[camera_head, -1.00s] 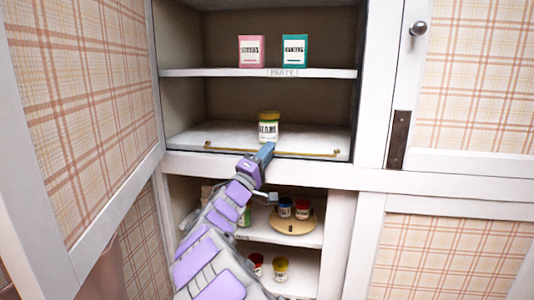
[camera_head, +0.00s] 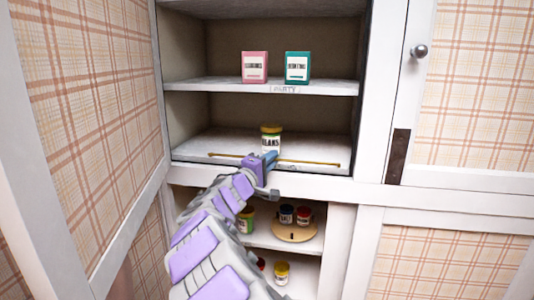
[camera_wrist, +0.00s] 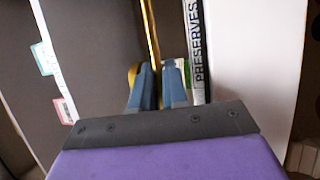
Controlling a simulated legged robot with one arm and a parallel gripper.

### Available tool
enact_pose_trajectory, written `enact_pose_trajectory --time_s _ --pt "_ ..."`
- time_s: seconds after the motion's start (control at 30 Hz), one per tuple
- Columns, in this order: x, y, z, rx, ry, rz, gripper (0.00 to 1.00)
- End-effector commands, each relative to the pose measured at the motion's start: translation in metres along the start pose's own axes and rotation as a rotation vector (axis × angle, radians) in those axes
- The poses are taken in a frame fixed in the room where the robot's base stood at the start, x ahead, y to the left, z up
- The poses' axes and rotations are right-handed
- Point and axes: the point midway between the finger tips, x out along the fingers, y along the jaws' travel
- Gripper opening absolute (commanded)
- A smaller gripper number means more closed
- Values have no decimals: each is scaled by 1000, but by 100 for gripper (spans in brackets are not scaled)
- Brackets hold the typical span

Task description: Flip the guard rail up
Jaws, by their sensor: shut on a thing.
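The guard rail (camera_head: 308,162) is a thin brass bar lying low across the front of the shelf with the beans jar. My gripper (camera_head: 268,160) is at the middle of the rail, just in front of the jar, and hides part of the bar. In the wrist view, the rail (camera_wrist: 151,35) runs down between the two blue fingers of my gripper (camera_wrist: 158,80), which are shut on it. The exact contact is partly hidden by the fingertips.
The beans jar (camera_head: 271,139) stands close behind the rail. A pink box (camera_head: 254,67) and a teal box (camera_head: 297,67) stand on the shelf above. Jars on a round wooden tray (camera_head: 291,236) are below. An open plaid door (camera_head: 85,110) is at the left.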

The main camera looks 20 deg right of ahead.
Motion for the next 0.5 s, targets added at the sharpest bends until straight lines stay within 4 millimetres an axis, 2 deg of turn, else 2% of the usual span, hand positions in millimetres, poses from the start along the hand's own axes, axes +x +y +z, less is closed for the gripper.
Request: enact_pose_trajectory --time_s 0.03,0.5 --pt "4 9 2 -11 -7 -34 0" --pt "16 20 -3 -133 -7 -333 0"
